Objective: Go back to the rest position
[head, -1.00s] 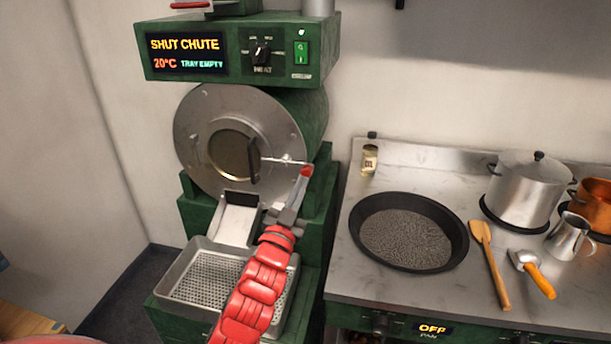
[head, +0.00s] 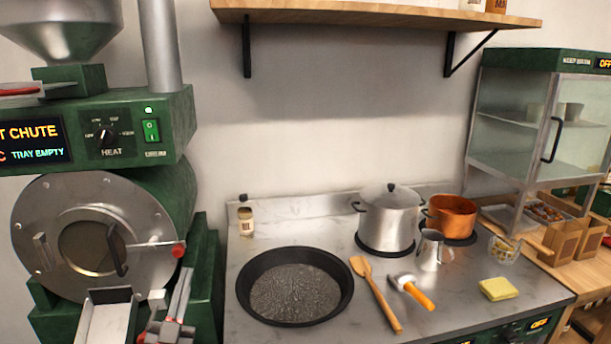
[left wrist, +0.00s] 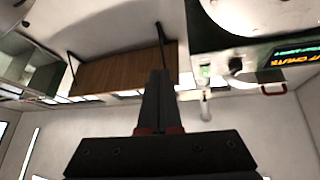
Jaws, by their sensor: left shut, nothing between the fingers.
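My left gripper (head: 184,275) shows at the lower left of the head view, in front of the green roaster (head: 185,195). Its fingers point up, just below the red knob of the roaster's lever (head: 178,250); I cannot tell whether they touch it. In the left wrist view the fingers (left wrist: 160,75) are together with nothing between them. That view looks up past a wooden shelf and the upside-down roaster panel. My right gripper is in neither view.
A black pan (head: 340,297), a steel pot (head: 390,222), a copper pot (head: 450,216), a wooden spatula (head: 375,292) and a yellow sponge (head: 498,288) are on the stove top. A glass cabinet (head: 515,130) stands at right. A shelf (head: 370,14) hangs above.

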